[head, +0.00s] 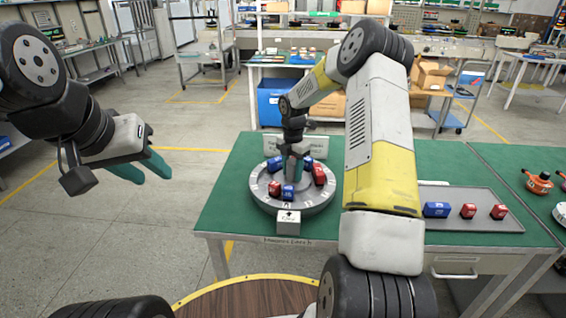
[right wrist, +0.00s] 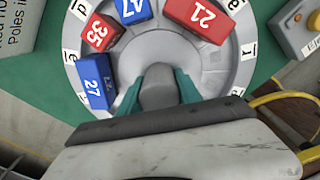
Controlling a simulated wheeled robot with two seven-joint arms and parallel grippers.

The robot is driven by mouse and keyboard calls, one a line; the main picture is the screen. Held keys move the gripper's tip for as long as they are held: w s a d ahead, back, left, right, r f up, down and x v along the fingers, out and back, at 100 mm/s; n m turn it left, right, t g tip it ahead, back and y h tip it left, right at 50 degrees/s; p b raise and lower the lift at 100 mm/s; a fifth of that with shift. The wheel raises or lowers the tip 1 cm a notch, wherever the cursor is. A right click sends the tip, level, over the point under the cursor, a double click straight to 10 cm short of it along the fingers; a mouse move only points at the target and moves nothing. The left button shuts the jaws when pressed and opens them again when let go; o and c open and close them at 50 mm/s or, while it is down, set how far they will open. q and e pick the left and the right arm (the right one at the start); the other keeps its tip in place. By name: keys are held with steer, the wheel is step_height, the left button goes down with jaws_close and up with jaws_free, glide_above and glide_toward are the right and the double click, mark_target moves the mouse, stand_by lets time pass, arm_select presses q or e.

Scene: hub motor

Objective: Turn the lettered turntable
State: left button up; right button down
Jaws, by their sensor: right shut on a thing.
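The turntable (head: 266,203) is a round grey disc with lettered tags around its rim, on the green table. Red and blue numbered blocks sit on it, among them a red block 21 (right wrist: 203,18), a blue block 27 (right wrist: 95,82) and a red block 35 (right wrist: 100,33). My right gripper (head: 296,170) reaches down over the turntable. In the right wrist view its teal fingers (right wrist: 159,90) are shut on the grey centre knob (right wrist: 158,88). My left gripper (head: 150,168) hangs to the left of the table, in the air, its teal fingers apart and empty.
A small grey box with a button (head: 289,222) stands at the table's front edge. A sign (head: 285,146) stands behind the turntable. A grey tray (head: 470,208) with blue and red blocks lies to the right. Orange parts (head: 538,182) lie on the adjoining table.

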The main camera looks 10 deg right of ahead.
steer(key=shift+w+r+n, duration=0.1)
steer(key=shift+n, duration=0.3)
stand_by(0.4)
steer(key=c, duration=0.8)
jaws_free()
steer(key=shift+r, duration=3.85)
